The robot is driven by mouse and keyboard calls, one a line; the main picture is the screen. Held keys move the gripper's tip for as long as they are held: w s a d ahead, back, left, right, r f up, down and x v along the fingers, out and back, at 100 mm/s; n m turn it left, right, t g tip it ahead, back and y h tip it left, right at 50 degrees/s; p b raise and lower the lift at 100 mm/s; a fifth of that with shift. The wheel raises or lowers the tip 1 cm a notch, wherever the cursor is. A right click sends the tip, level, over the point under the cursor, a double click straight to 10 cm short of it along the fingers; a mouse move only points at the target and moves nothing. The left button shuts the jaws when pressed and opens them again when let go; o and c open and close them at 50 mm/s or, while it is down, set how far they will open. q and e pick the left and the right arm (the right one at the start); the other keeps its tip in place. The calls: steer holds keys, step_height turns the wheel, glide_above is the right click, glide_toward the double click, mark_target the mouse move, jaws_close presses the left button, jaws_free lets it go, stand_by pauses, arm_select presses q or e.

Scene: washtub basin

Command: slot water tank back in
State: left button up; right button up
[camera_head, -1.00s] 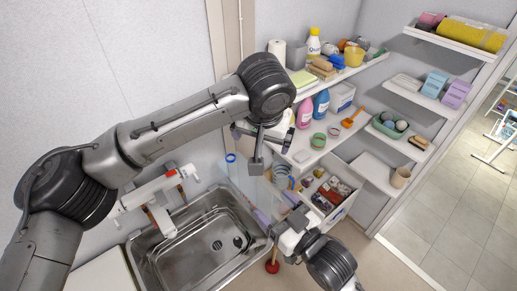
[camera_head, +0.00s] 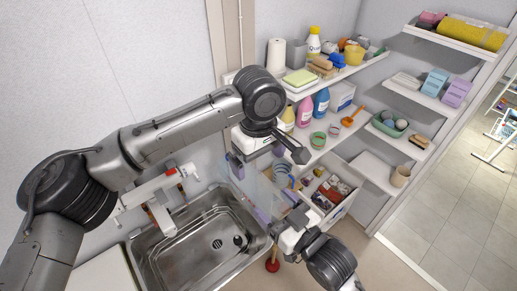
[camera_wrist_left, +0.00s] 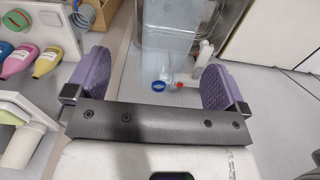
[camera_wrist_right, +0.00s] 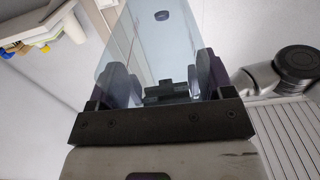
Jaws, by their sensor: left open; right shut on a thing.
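The water tank (camera_head: 258,188) is a clear, bluish box, held upright over the right side of the sink. Its pale wall fills the middle of the right wrist view (camera_wrist_right: 150,40). My right gripper (camera_head: 277,207) is shut on it from the lower right, with purple pads on either side in the right wrist view (camera_wrist_right: 163,78). My left gripper (camera_head: 268,163) is open above the tank's upper end, its fingers spread wide. The left gripper partly hides the tank's top in the head view.
The metal sink (camera_head: 160,262) lies below left, with a white tap unit (camera_head: 160,190) on the wall. Shelves with bottles (camera_head: 305,112) and an open drawer of small items (camera_head: 335,185) stand close right. A red plunger (camera_head: 272,265) is below the right gripper.

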mark_target(260, 179)
arm_select(q)
step_height(260, 179, down, 9)
steer(key=shift+f, duration=0.1)
arm_select(e)
steer(key=shift+r, duration=0.1)
stand_by(0.3)
arm_select(q)
steer(key=shift+d, duration=0.15)
steer(key=c, duration=1)
arm_select(e)
steer(key=shift+s+a, duration=0.15)
steer(key=shift+a, duration=0.05)
arm_select(q)
steer(key=shift+c, duration=0.6)
arm_select(e)
steer(key=o, duration=1.3)
steer(key=shift+d, duration=0.1)
